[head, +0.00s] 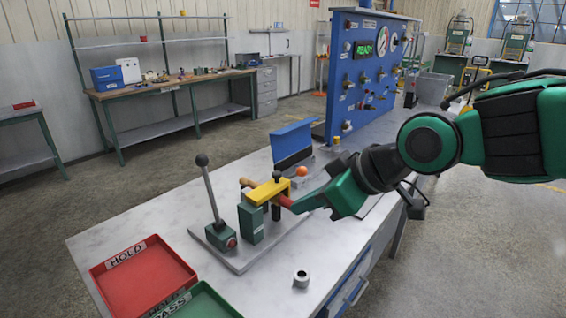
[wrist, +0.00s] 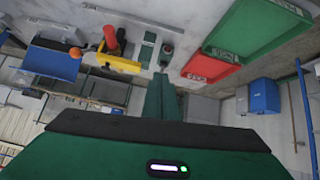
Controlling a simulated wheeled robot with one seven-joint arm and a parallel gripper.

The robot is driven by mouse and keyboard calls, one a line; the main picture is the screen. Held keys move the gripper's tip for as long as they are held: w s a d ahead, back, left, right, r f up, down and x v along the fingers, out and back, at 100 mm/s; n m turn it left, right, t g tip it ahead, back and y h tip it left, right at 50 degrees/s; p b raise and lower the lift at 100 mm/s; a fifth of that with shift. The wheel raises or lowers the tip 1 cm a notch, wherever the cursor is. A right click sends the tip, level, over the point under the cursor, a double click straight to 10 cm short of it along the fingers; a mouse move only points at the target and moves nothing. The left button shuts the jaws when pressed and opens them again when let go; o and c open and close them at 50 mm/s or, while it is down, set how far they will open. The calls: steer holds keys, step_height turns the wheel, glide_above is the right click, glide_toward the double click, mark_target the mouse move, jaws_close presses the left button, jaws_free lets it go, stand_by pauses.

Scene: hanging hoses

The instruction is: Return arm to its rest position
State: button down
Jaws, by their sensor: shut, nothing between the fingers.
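My gripper (head: 300,206) is shut and empty, reaching in from the right over the bench. In the wrist view its two green fingers (wrist: 161,80) lie together with nothing between them. In the head view the tips overlap the red end of a rod (head: 285,201) at a clamp fixture; I cannot tell whether they touch. In the wrist view the red part (wrist: 110,40) is clear of the fingers, to their left. My green and black arm extends to the right side of the head view.
The fixture has a yellow clamp bar (head: 268,191) and a tall black-knobbed lever (head: 210,195). A grey ring (head: 301,279), red HOLD tray (head: 140,272) and green PASS tray (head: 205,303) are on the bench. A blue gauge panel (head: 362,75) stands behind. Floor at right is open.

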steer(key=d+f+m+g+h, duration=0.1)
steer(key=d+f+m+h, duration=0.25)
steer(key=d, duration=0.65)
steer(key=d+f+m+h, duration=0.2)
steer(key=d+f+m, duration=0.15)
steer(key=d, duration=0.75)
steer(key=s+d+f+m+g, duration=0.2)
steer(key=s+d+m, duration=0.3)
steer(key=s+d, duration=0.2)
steer(key=s+d+f+m+g+h, duration=0.1)
steer(key=s+d+f+m+g, duration=0.1)
steer(key=s+d+m, duration=0.3)
steer(key=s+d+g, duration=0.1)
steer(key=s+d, duration=0.2)
steer(key=s, duration=0.2)
steer(key=shift+d+f+m, duration=0.15)
steer(key=shift+f+m, duration=0.05)
steer(key=shift+m, duration=0.1)
steer(key=shift+w+f+h, duration=0.25)
steer(key=shift+w, duration=0.3)
steer(key=c, duration=2.5)
jaws_free()
